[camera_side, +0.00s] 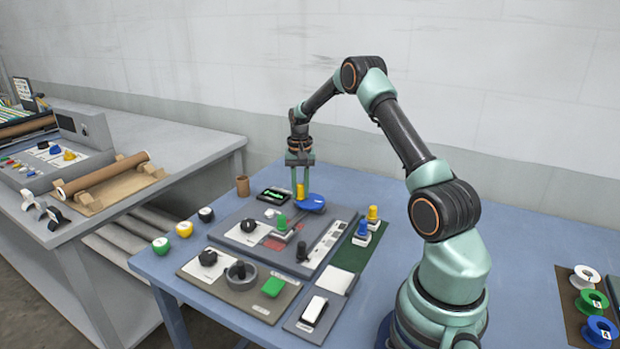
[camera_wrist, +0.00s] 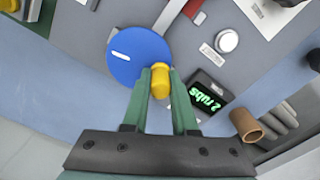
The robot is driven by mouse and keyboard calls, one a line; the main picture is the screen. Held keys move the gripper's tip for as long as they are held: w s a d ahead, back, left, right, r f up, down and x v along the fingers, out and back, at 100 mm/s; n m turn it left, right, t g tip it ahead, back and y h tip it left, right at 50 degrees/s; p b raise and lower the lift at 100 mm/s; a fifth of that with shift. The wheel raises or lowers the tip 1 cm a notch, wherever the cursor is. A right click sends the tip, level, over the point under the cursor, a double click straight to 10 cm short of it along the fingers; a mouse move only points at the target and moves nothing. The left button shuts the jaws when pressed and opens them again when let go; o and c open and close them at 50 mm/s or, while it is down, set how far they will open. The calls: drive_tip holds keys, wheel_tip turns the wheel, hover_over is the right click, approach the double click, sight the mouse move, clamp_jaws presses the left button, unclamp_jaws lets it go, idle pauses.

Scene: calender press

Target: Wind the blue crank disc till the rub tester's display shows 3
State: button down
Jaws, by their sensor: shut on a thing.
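The blue crank disc (camera_side: 313,202) lies at the far edge of the grey tester panel (camera_side: 240,215). In the wrist view the blue disc (camera_wrist: 135,52) shows a white mark on its face. A yellow knob (camera_wrist: 160,82) stands at its rim. My gripper (camera_side: 300,188) points down and is shut on this knob; in the wrist view its green fingers (camera_wrist: 160,75) are on both sides of it. The black display (camera_wrist: 207,93) has green text, turned in the view, that seems to read "2 rubs". In the side view the display (camera_side: 273,195) is too small to read.
A brown cup (camera_side: 243,186) stands near the display. Green, yellow and black round knobs (camera_side: 185,229) lie left of the panel. Two small blocks with yellow and blue knobs (camera_side: 362,230) stand on a green mat to the right. Bare blue table lies behind the disc.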

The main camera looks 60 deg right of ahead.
drive_tip(key=shift+s+d, duration=0.2)
drive_tip(key=shift+d, duration=0.55)
drive_tip(key=shift+s, duration=0.1)
drive_tip(key=shift+s+d+f, duration=0.1)
drive_tip(key=shift+s+d, duration=0.3)
drive_tip(key=shift+d, duration=0.15)
drive_tip(key=shift+c, duration=1.2)
unclamp_jaws()
drive_tip(key=shift+w, duration=0.1)
drive_tip(key=shift+r, duration=3.1)
